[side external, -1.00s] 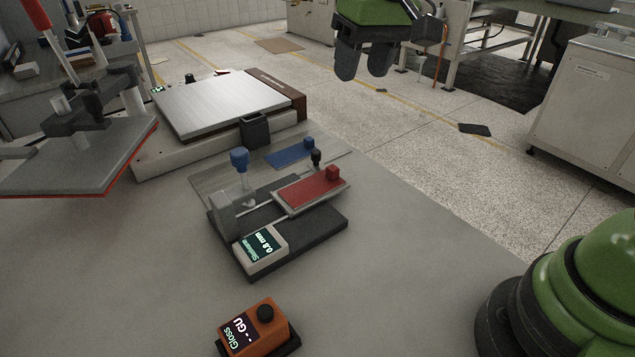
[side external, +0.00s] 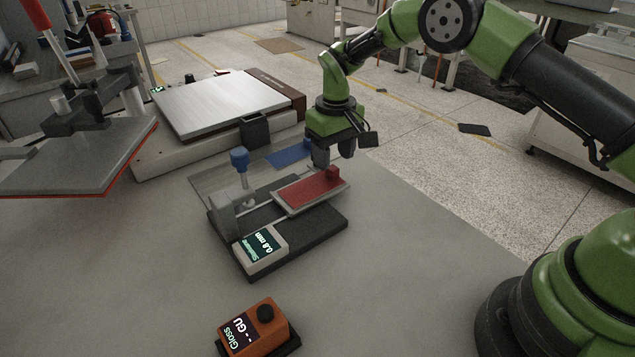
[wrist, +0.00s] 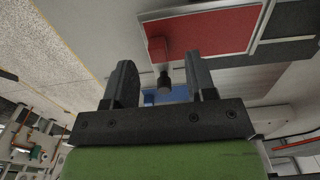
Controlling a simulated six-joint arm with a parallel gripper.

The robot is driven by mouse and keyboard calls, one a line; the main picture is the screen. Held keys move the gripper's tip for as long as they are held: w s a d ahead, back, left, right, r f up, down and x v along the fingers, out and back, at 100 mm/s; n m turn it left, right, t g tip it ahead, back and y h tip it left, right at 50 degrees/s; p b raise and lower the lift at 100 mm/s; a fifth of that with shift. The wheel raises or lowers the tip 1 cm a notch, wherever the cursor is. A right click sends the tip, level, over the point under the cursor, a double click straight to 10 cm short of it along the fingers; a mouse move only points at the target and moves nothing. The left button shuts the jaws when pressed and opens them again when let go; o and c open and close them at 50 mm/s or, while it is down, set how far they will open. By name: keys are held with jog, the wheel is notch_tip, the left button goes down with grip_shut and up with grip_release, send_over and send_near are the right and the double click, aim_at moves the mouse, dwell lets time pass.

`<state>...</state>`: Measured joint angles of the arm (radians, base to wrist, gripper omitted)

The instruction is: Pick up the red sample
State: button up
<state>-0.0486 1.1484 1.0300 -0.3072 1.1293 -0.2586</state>
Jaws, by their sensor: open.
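The red sample (side external: 308,188) is a flat red sheet with a small red block (side external: 333,173) at its right end. It lies on a light plate on the dark measuring device (side external: 325,232). In the wrist view the red sample (wrist: 212,32) fills the top, its block at the left corner. My gripper (side external: 334,160) is open and sits just above and behind the block end, apart from it as far as I can tell.
A blue sample (side external: 290,154) lies behind the red one. A blue-knobbed post (side external: 240,160) stands at the device's left. A press with a steel plate (side external: 225,103) is behind, a raised plate (side external: 75,165) at left. An orange gloss meter (side external: 255,328) stands in front. The table's right is clear.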

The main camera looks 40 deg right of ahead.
aim_at(334, 169)
jog(key=f, duration=0.3)
jog(key=shift+w+d+f, duration=0.1)
jog(key=shift+d+f, duration=0.1)
jog(key=shift+f, duration=0.2)
grip_shut()
jog(key=shift+r, duration=0.1)
